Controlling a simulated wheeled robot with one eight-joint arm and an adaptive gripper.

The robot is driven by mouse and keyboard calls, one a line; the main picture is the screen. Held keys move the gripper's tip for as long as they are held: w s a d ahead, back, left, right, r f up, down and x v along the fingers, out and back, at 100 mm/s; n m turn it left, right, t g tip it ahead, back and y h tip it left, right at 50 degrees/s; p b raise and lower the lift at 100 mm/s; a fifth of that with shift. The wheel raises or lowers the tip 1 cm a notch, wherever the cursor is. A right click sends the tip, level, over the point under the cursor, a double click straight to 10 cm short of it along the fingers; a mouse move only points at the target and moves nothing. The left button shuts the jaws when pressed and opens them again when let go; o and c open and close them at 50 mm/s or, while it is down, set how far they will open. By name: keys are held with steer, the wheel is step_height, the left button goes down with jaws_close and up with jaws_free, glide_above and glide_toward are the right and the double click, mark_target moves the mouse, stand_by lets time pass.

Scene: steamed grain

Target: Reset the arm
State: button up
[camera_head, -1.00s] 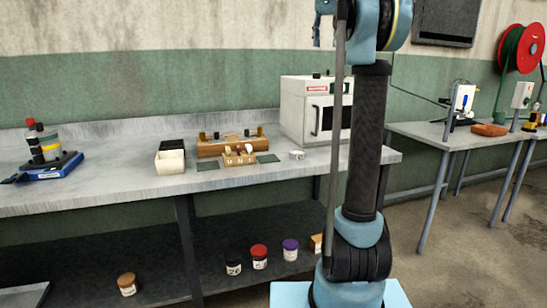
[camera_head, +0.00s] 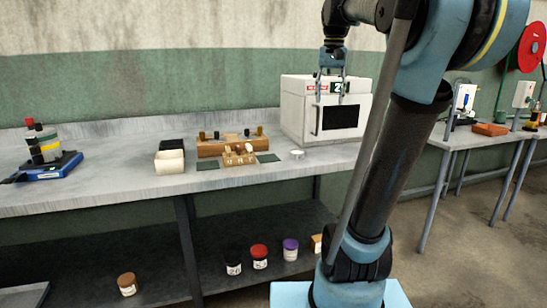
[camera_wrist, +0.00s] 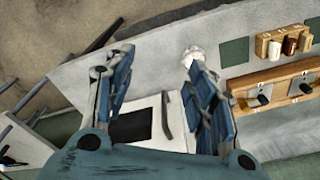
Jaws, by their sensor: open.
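My gripper (camera_head: 331,88) hangs fingers-down in front of the white oven-like box (camera_head: 296,110) on the bench, high above the bench top in the head view. Its fingers are apart with nothing between them. In the wrist view, the open gripper (camera_wrist: 155,90) shows its two blue fingers well spread, with the box's dark window (camera_wrist: 133,126) and handle below and between them. My arm rises on the right of the head view and bends over to the left at the top.
The bench (camera_head: 100,194) holds a wooden rack (camera_head: 226,147), a small labelled block (camera_head: 239,159), a cream bin (camera_head: 170,163), a small white item (camera_head: 297,155) and a blue scale-like device (camera_head: 50,167). Several jars stand on the lower shelf. A second table (camera_head: 440,132) stands right.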

steer(key=s+f+n, duration=0.1)
steer(key=s+f, duration=0.6)
steer(key=f, duration=0.5)
steer(key=s+f+n, duration=0.1)
steer(key=s+f, duration=0.6)
steer(key=f, duration=0.5)
steer(key=s+f+n+t, duration=0.1)
steer(key=s+f, duration=0.6)
steer(key=f, duration=0.5)
steer(key=shift+s+f, duration=0.15)
steer(key=shift+f, duration=0.15)
steer(key=shift+d, duration=0.1)
steer(key=shift+w+f, duration=0.2)
steer(key=shift+w, duration=0.3)
